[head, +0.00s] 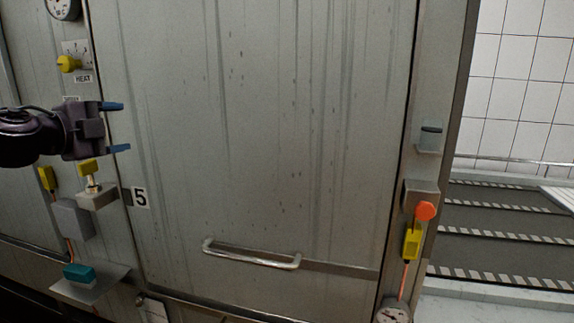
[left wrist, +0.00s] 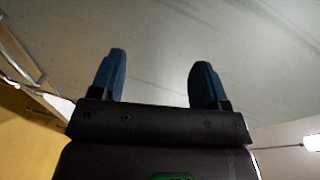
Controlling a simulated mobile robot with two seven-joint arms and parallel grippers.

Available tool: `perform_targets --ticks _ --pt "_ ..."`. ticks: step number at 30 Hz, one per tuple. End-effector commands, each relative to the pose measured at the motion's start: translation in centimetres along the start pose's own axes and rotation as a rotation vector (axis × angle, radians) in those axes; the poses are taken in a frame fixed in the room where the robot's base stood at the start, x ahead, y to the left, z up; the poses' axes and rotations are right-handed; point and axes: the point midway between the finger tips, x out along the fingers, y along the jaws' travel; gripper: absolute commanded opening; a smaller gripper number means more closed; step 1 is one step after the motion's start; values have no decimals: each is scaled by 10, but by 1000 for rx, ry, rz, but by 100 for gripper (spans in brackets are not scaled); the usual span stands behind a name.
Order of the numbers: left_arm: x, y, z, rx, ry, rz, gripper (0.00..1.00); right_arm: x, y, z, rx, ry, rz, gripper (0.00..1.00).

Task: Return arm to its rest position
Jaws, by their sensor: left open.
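My left gripper (head: 118,127) reaches in from the left in the head view, in front of the metal cabinet's left post. Its two blue fingers are apart with nothing between them. In the left wrist view the same gripper (left wrist: 157,82) shows both blue fingers spread and empty, with a grey surface beyond them. My right gripper is in neither view.
A large steel door (head: 270,130) with a bar handle (head: 250,259) fills the middle. An orange-red knob (head: 426,211) is at right.

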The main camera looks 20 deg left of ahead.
Motion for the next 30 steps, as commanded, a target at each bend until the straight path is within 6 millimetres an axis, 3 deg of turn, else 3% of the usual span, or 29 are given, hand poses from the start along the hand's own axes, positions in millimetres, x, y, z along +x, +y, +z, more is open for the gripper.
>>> perform_targets --ticks 1,6,13,20,30 --pt "15 26 -10 -18 19 29 69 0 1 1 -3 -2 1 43" --pt "46 97 -42 -73 53 83 69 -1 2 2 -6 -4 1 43" --pt "63 189 -82 -185 62 145 69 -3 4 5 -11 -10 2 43" --pt "57 269 -115 -333 18 202 69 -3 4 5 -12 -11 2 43" --pt "20 365 -144 -579 -147 291 69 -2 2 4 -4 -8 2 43"
